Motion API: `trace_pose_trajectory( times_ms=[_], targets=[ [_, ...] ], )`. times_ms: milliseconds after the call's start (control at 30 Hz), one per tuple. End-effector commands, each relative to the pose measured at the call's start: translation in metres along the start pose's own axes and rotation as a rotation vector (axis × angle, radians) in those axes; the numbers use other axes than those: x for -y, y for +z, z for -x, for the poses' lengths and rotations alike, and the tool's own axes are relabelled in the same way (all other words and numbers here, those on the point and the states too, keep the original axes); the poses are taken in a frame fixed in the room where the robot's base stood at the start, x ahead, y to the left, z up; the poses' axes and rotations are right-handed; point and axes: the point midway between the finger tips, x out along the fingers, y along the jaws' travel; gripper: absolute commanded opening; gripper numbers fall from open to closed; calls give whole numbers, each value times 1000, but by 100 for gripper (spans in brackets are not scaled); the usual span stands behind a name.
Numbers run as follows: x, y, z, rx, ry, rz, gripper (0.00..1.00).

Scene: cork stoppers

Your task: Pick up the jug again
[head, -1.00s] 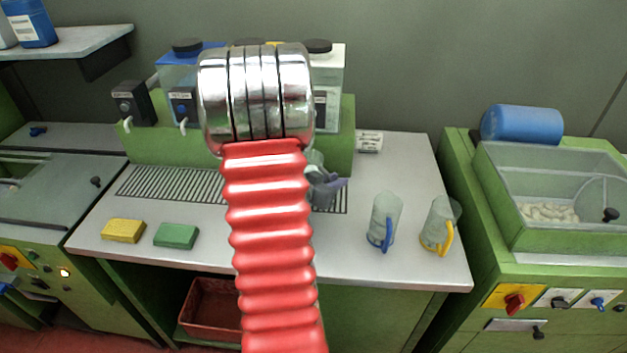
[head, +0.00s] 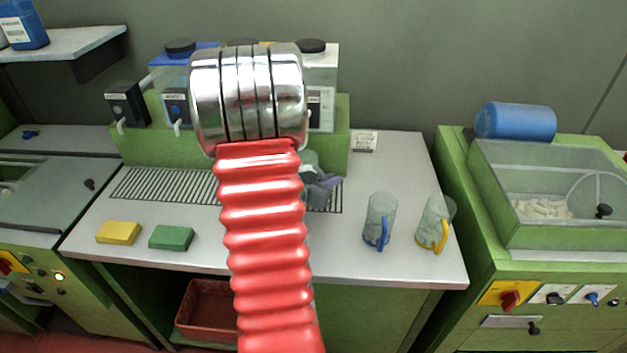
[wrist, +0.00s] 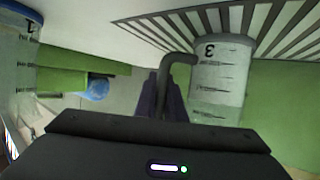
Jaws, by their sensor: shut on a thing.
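A clear jug marked 3 (wrist: 222,80) with a dark grey handle (wrist: 172,68) shows in the wrist view, against the slatted grille. My gripper (wrist: 162,98) is shut on that handle, its dark purplish fingers on either side of it. In the head view my red arm hides most of the jug and gripper. I cannot tell whether the jug touches the grille. A jug with a blue handle (head: 380,218) and one with a yellow handle (head: 436,222) stand upright at the counter's right.
A yellow sponge (head: 118,232) and a green sponge (head: 171,238) lie at the counter's front left. Dispensers with taps (head: 176,105) stand behind the grille (head: 165,186). A clear-lidded bin (head: 550,230) is on the right-hand unit. The counter between arm and blue-handled jug is clear.

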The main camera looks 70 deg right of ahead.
Motion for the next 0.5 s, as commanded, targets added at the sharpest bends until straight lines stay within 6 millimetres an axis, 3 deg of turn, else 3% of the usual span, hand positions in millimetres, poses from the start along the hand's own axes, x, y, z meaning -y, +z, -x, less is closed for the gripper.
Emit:
trace_pose_trajectory(
  times_ms=[500],
  targets=[
    [0,-8,3,-1,0,-1,0]
  ],
)
